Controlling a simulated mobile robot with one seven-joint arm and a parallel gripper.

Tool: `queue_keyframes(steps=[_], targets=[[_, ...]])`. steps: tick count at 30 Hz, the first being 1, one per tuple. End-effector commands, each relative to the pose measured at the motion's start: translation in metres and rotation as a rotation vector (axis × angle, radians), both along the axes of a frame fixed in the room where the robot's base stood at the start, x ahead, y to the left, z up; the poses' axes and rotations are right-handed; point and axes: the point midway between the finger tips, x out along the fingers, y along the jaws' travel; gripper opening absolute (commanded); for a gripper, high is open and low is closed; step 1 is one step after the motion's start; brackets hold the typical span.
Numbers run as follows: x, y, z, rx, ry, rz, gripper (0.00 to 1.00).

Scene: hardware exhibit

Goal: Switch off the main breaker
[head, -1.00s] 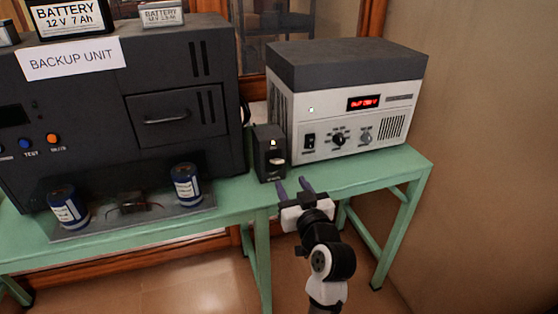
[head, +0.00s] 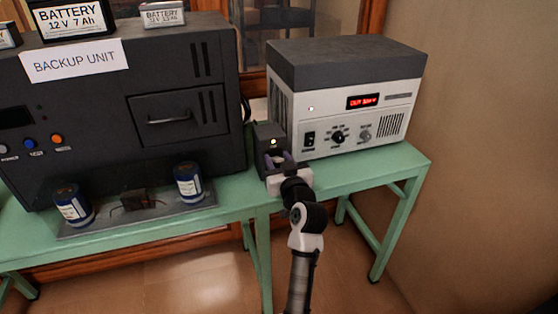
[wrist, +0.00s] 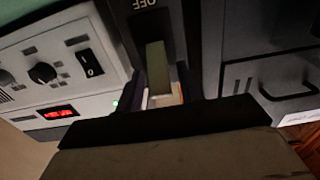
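The main breaker is a small black box (head: 268,133) on the green table, between the backup unit and the white device. A small white light shows on its front. In the wrist view the breaker (wrist: 181,25) fills the top middle, with an upside-down "OFF" label and a grey-green lever (wrist: 158,68). My gripper (head: 280,160) is at the breaker's front, its purple fingers apart. In the wrist view my gripper (wrist: 163,88) has one finger on each side of the lever. A gap shows on the right; contact on the left is unclear. In the head view the gripper mostly hides the lever.
The white device (head: 345,105) with a red display stands close on the right. The black backup unit (head: 100,130) stands on the left, with batteries on top. Two blue cylinders (head: 188,182) stand on a grey plate in front of it. The green table (head: 365,167) is clear at right.

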Motion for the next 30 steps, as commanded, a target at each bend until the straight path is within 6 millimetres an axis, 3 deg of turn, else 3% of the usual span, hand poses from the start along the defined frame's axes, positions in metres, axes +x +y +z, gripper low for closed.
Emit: queue_keyframes(steps=[1, 8, 30], targets=[[0.000, 0.000, 0.000, 0.000, 0.000, 0.000, 0.31], [0.000, 0.000, 0.000, 0.000, 0.000, 0.000, 0.00], [-0.003, -0.002, -0.017, 0.037, -0.118, -0.001, 0.00]])
